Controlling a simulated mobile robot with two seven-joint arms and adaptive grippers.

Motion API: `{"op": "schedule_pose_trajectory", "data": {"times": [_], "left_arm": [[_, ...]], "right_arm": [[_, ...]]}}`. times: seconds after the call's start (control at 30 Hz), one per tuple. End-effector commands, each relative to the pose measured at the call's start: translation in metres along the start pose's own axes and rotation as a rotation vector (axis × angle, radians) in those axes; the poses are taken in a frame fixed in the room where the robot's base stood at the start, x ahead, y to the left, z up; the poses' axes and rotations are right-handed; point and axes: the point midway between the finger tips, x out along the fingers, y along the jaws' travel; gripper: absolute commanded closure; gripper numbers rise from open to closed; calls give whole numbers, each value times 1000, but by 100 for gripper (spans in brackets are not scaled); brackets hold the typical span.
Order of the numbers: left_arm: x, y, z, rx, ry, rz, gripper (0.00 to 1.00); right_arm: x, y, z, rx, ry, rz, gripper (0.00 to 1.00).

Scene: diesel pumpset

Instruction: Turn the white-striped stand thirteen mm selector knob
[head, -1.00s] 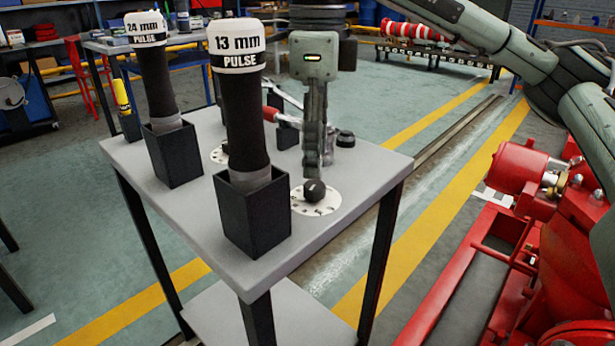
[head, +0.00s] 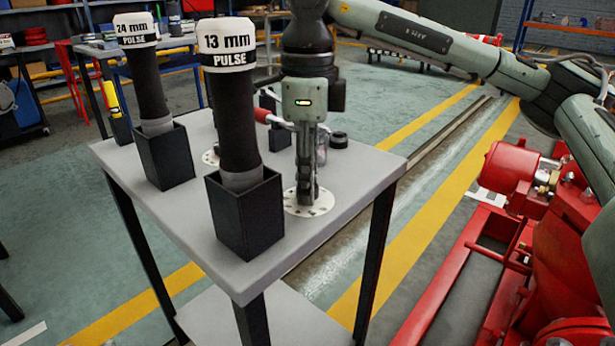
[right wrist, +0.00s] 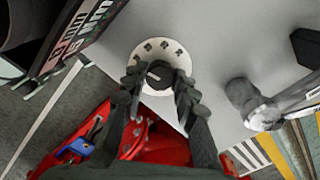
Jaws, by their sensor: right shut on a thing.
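The selector knob is a small dark knob (right wrist: 158,74) on a round white dial plate (head: 328,203) with marks around its rim. It sits on the grey stand top beside the 13 mm tool (head: 238,120), which stands upright in a black square holder (head: 250,225). My right gripper (head: 306,198) points straight down over the dial and hides the knob in the head view. In the right wrist view its two fingers (right wrist: 159,82) are closed on either side of the knob, over the plate (right wrist: 176,53). My left gripper is not in view.
A 24 mm tool (head: 146,75) stands in another black holder (head: 165,158) at the left. A small black round part (head: 338,140) lies behind the gripper. Red machinery (head: 515,175) stands on the floor at the right. The stand's front right corner is clear.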

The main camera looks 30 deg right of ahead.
Motion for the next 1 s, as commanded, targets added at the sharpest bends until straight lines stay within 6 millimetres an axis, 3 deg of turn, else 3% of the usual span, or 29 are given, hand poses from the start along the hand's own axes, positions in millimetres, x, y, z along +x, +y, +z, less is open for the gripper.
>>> {"op": "schedule_pose_trajectory", "data": {"times": [0.47, 1.0], "left_arm": [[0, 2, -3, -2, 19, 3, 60], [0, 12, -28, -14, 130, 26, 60]], "right_arm": [[1, 0, 0, 76, 0, 1, 100], [0, 0, 0, 533, 2, 0, 100]]}}
